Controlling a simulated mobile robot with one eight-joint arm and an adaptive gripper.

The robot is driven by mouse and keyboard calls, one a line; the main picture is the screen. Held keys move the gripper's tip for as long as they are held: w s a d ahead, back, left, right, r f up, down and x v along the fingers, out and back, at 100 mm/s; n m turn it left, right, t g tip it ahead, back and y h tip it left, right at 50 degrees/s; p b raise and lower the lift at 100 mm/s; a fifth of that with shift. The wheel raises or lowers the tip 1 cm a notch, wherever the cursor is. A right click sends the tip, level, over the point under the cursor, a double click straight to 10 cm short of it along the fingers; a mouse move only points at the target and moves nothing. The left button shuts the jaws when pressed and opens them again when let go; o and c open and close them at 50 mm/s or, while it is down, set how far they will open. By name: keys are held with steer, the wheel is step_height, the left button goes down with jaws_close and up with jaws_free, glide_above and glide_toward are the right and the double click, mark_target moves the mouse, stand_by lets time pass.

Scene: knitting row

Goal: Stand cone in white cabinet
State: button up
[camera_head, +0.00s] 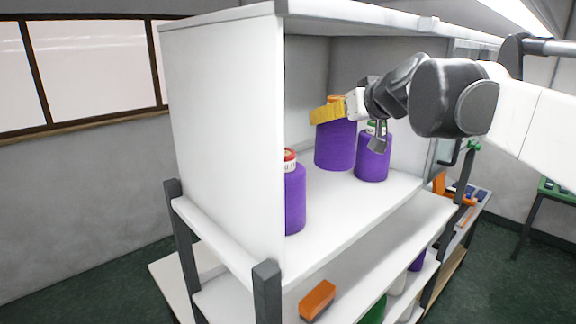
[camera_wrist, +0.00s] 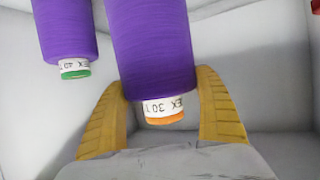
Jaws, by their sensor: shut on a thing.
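The white cabinet (camera_head: 225,140) is open at the front, and purple cones stand on its upper shelf. A purple cone with an orange tip (camera_head: 335,150) is upright at the back of that shelf, and my gripper (camera_head: 335,108) is shut on its top. In the wrist view the same cone (camera_wrist: 150,50) lies between my two yellow fingers (camera_wrist: 163,110). Its base looks to be at shelf level, but I cannot tell whether it touches. A purple cone with a green tip (camera_head: 373,160) stands just to its right; it also shows in the wrist view (camera_wrist: 66,30).
A purple cone with a red tip (camera_head: 294,195) stands near the cabinet's left wall. An orange block (camera_head: 317,300) lies on the lower shelf (camera_head: 370,255). The front right of the upper shelf is bare. My arm reaches in from the right.

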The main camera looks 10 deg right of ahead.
mark_target(337, 151)
steer(key=f, duration=0.1)
steer(key=s+f, duration=0.1)
steer(key=f, duration=0.1)
steer(key=shift+s+d+f+p, duration=0.1)
steer(key=shift+d+f+p, duration=0.1)
steer(key=shift+f+p, duration=0.1)
steer(key=f, duration=0.4)
steer(key=shift+w+a+f+p, duration=0.1)
steer(key=shift+w+f+p, duration=0.15)
steer(key=shift+w+p, duration=0.1)
steer(key=shift+s, duration=0.2)
steer(key=shift+f, duration=0.15)
steer(key=o, duration=1.4)
steer(key=shift+w, duration=0.1)
steer(key=shift+c, duration=0.2)
